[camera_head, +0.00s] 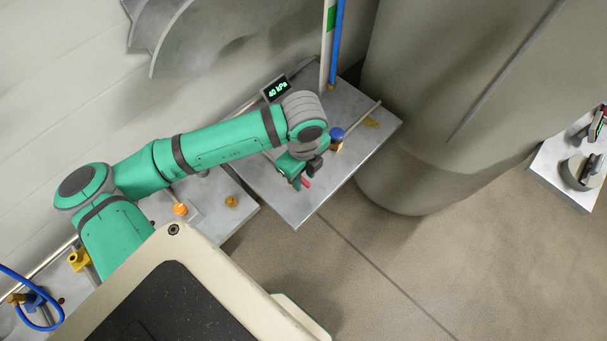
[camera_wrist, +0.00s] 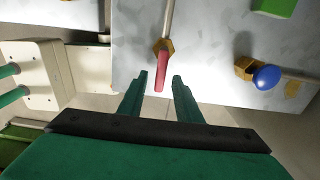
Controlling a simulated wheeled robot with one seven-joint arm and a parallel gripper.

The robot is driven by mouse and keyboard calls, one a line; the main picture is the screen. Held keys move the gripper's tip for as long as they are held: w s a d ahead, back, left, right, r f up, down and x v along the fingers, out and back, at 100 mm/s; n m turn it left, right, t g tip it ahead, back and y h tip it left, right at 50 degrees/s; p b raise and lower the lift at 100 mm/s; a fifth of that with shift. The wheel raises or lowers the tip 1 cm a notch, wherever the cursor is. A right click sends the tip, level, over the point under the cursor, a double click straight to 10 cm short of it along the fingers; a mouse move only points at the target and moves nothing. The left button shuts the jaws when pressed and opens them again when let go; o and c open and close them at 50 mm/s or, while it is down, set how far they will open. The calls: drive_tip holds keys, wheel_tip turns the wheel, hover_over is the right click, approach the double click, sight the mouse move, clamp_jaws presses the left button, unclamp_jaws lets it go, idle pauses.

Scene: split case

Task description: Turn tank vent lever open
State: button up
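A red lever (camera_wrist: 161,74) on a brass valve body (camera_wrist: 163,46) shows in the wrist view, at the end of a thin pipe on a grey metal plate. I cannot tell from any label whether it is the tank vent lever. My gripper (camera_wrist: 160,77) is open, with one fingertip on each side of the lever's free end in the picture. No contact is visible, and the depth between them is unclear. In the head view a bit of the red lever (camera_head: 306,183) shows beside my gripper (camera_head: 299,178), which hides the valve body.
A blue knob (camera_wrist: 266,77) on a brass fitting stands to the right on the same plate; it also shows in the head view (camera_head: 337,133). A small display (camera_head: 277,90) reads about 40 kPa. A large grey tank (camera_head: 430,110) stands right of the plate.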

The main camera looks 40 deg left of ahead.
clamp_jaws()
drive_tip(key=shift+w+n, duration=0.15)
drive_tip(key=shift+n, duration=0.15)
drive_tip(key=n, duration=0.1)
drive_tip(key=w+n, duration=0.1)
drive_tip(key=n, duration=0.1)
drive_tip(key=shift+w+a+n, duration=0.1)
drive_tip(key=shift+w+n, duration=0.1)
drive_tip(key=shift+n, duration=0.1)
drive_tip(key=n, duration=0.1)
drive_tip(key=w+n, duration=0.1)
drive_tip(key=n, duration=0.1)
drive_tip(key=shift+w+a+n, duration=0.1)
drive_tip(key=shift+a+n, duration=0.2)
drive_tip(key=n, duration=0.2)
drive_tip(key=w+a+n, duration=0.1)
drive_tip(key=n, duration=0.1)
drive_tip(key=shift+a+n, duration=0.1)
drive_tip(key=shift+n, duration=0.2)
drive_tip(key=n, duration=0.1)
drive_tip(key=a+n, duration=0.1)
drive_tip(key=n, duration=0.3)
drive_tip(key=shift+w+a, duration=0.3)
drive_tip(key=shift+a, duration=0.1)
drive_tip(key=shift+n, duration=0.3)
